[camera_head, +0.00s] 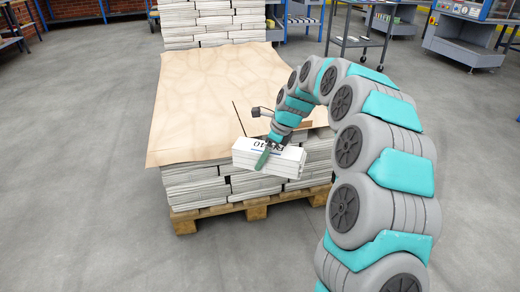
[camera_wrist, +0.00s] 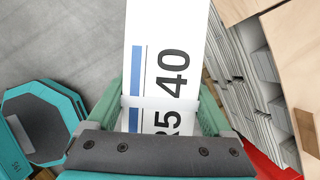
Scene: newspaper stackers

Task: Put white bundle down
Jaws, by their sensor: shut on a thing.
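The white bundle (camera_head: 264,161) is a white block with dark printed marks on its top. My gripper (camera_head: 265,152) is shut on it, with a green finger across its near side. The bundle is at the front right of the pallet stack, in front of the brown sheet; I cannot tell whether it touches the stack. In the wrist view the white bundle (camera_wrist: 170,40) shows a blue stripe and the printed digits "40", and the fingers of my gripper (camera_wrist: 168,110) press on both its sides. Its far end runs out of the picture.
A stack of white bundles (camera_head: 200,187) stands on a wooden pallet (camera_head: 255,211), partly covered by a brown sheet (camera_head: 200,95). More white bundles (camera_head: 212,22) are piled behind. A metal cart (camera_head: 357,42) and a grey-blue machine (camera_head: 465,45) stand at the back right. The floor at left is clear.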

